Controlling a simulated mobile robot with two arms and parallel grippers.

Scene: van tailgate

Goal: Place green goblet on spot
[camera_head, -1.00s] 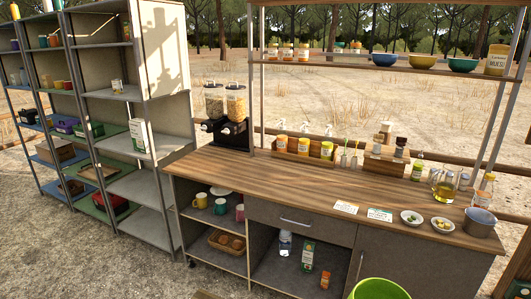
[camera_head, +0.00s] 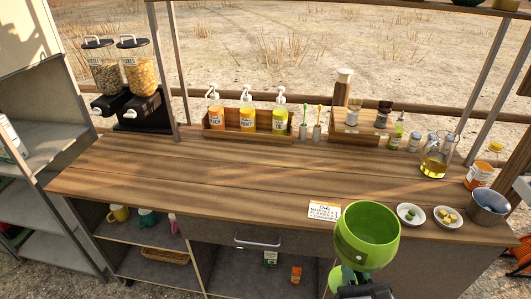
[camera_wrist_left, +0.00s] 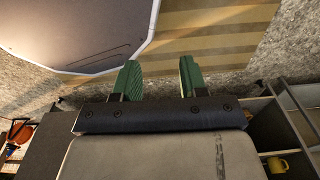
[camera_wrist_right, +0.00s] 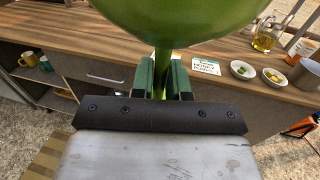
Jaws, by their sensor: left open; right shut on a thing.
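The green goblet (camera_head: 366,236) is upright in front of the counter's front edge, its bowl open to the top. My right gripper (camera_wrist_right: 166,82) is shut on its stem, just below the bowl; the bowl also fills the top of the right wrist view (camera_wrist_right: 180,18). My left gripper (camera_wrist_left: 158,80) is open and empty, seen only in the left wrist view. The wooden counter (camera_head: 180,175) has a wide bare top. I cannot make out a marked spot on it. A white printed card (camera_head: 323,210) lies near the front edge, left of the goblet.
Two small white dishes (camera_head: 411,214) (camera_head: 447,217) and a metal pot (camera_head: 489,206) stand right of the goblet. Pump bottles in a wooden box (camera_head: 248,130), jars and an oil jug (camera_head: 434,162) line the back. Cereal dispensers (camera_head: 122,80) stand back left. The left-middle counter is clear.

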